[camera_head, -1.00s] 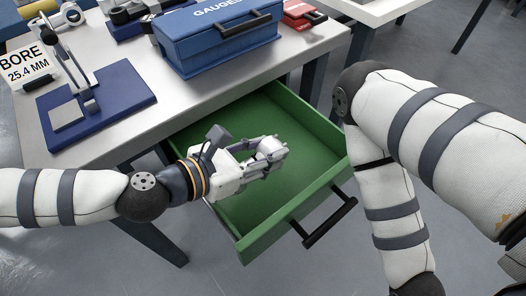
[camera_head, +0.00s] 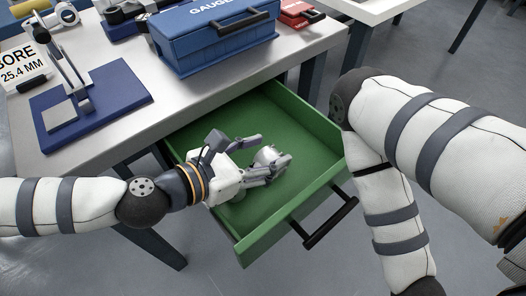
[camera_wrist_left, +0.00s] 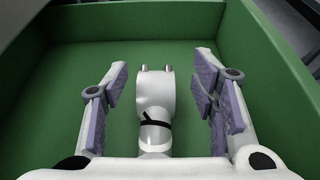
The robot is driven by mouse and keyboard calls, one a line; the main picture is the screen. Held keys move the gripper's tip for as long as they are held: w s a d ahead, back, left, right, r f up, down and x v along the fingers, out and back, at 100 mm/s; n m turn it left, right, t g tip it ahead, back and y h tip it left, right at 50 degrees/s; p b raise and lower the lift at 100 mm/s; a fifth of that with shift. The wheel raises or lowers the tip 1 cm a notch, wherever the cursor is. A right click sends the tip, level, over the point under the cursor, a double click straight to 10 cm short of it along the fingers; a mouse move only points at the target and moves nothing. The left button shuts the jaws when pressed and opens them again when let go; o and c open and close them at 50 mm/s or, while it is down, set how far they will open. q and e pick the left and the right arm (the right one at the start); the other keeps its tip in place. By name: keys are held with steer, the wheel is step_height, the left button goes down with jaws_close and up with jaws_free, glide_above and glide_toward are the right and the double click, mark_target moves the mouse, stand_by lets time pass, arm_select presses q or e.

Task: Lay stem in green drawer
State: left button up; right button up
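The green drawer (camera_head: 268,236) is pulled out from under the workbench. My left gripper (camera_head: 256,158) is inside it, low over its floor. In the left wrist view the two fingers (camera_wrist_left: 160,100) are spread wide, with purple-grey pads. The stem (camera_wrist_left: 154,95), a pale rounded piece with two small metal pins and a black mark, lies between them with a gap on each side. Its pale end (camera_head: 267,157) shows by the fingertips in the head view. Its near end is hidden by the gripper. My right gripper is out of view.
The workbench (camera_head: 120,140) carries a blue stand base (camera_head: 118,103), a blue gauge box (camera_head: 215,45) and a red case (camera_head: 298,18). The drawer has a black front handle (camera_head: 330,222). Drawer floor right of the gripper is clear.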

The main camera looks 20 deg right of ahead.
arm_select(q)
steer(key=shift+s+a+f, duration=0.1)
steer(key=shift+a+f, duration=0.1)
steer(key=shift+f, duration=0.4)
steer(key=shift+a+r+p, duration=0.25)
steer(key=shift+r+p, duration=0.25)
steer(key=shift+r, duration=0.25)
steer(key=v, duration=1.1)
steer(key=shift+r, duration=0.25)
steer(key=shift+s+a, duration=0.1)
